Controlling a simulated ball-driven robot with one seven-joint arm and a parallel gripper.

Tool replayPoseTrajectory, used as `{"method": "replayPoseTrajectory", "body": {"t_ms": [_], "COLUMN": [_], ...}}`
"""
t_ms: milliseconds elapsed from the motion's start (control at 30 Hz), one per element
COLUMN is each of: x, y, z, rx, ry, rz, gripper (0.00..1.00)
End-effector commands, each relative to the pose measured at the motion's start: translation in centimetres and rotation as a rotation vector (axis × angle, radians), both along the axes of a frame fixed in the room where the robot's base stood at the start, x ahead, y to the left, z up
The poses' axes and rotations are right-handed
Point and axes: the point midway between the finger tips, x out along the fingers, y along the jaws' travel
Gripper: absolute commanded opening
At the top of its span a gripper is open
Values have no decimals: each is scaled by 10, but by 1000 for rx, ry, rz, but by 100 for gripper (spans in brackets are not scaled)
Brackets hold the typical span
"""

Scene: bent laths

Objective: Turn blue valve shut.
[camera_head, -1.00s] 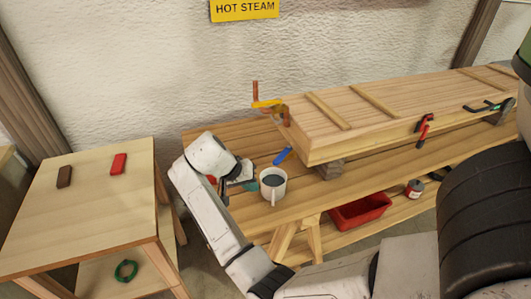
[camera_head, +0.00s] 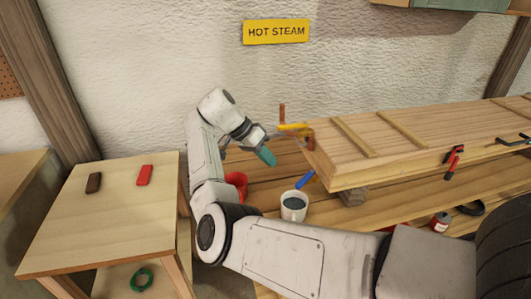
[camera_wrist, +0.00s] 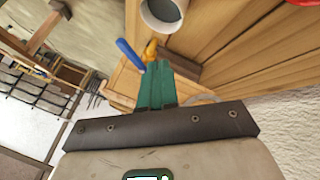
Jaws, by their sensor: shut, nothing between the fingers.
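A blue lever handle (camera_head: 305,180) slants beside the near left corner of the wooden box, just behind a mug. What it is fixed to is hidden. It also shows in the wrist view (camera_wrist: 130,54), beyond my fingertips and to their left. A yellow lever (camera_head: 294,127) sits on a copper pipe at the box's left end. My gripper (camera_head: 266,157) has teal fingers and is shut and empty. It hangs above the bench, left of the blue handle and apart from it. The fingers also show close together in the wrist view (camera_wrist: 158,82).
A grey-white mug (camera_head: 294,206) with dark liquid stands in front of the blue handle. A red container (camera_head: 237,181) stands beside my arm. The long wooden box (camera_head: 400,150) fills the bench's right, with a red clamp (camera_head: 453,162). A "HOT STEAM" sign (camera_head: 277,32) hangs behind.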

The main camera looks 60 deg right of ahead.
Motion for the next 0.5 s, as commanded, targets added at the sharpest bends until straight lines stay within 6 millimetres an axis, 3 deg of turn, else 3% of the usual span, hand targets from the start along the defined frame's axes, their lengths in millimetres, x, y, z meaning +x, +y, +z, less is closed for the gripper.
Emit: {"method": "replayPoseTrajectory", "body": {"t_ms": [267,500], "x": [-31,-59], "y": [-15,-9], "z": [-43,-43], "rx": [1,-2], "ry": [2,0], "rz": [0,1], "gripper": [0,0]}}
